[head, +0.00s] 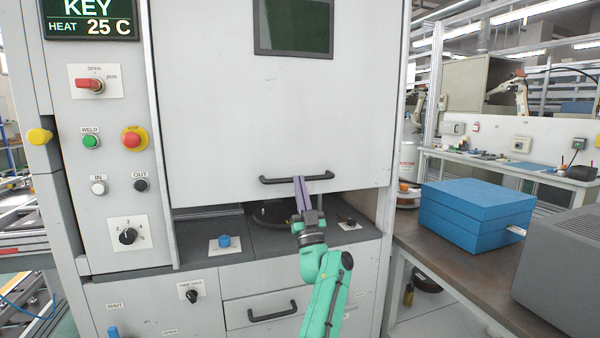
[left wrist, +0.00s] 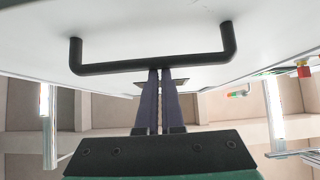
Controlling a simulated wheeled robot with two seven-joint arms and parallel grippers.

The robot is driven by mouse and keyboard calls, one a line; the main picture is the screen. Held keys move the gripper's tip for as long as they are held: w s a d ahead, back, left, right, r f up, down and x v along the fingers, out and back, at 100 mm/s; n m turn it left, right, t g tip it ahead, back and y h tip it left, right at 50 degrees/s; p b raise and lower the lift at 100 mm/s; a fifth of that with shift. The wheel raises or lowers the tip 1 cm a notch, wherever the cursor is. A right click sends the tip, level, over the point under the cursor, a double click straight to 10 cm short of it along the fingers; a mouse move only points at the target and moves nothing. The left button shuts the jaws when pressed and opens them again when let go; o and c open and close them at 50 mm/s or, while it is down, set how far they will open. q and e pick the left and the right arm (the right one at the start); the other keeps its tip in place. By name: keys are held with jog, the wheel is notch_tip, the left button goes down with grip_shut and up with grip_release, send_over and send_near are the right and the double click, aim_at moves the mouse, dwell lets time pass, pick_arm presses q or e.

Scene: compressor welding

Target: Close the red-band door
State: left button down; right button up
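A large white door panel (head: 240,110) with a dark window covers most of the machine's front. I see no red band on it. A black bar handle (head: 278,180) runs along its lower part and also shows in the left wrist view (left wrist: 205,61). The door's lower edge sits above the dark deck, leaving an open gap. My left gripper (head: 300,180) is at the handle, its two purple fingers side by side, nearly together. In the left wrist view the fingertips (left wrist: 160,72) meet the middle of the bar; firm contact is unclear. My right gripper is out of view.
A black round fixture (head: 272,214) shows partly in the gap below the door. A blue knob (head: 224,241) stands on the deck. The control panel (head: 108,215) is at left. A blue box (head: 475,214) and a grey case (head: 563,270) stand on the right bench.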

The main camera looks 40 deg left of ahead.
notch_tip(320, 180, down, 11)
jog(key=b, duration=0.9)
pick_arm(q)
notch_tip(320, 180, down, 17)
jog(key=b, duration=0.1)
jog(key=shift+w+a+f, duration=0.15)
jog(key=shift+w+a, duration=0.05)
jog(key=shift+a, duration=0.05)
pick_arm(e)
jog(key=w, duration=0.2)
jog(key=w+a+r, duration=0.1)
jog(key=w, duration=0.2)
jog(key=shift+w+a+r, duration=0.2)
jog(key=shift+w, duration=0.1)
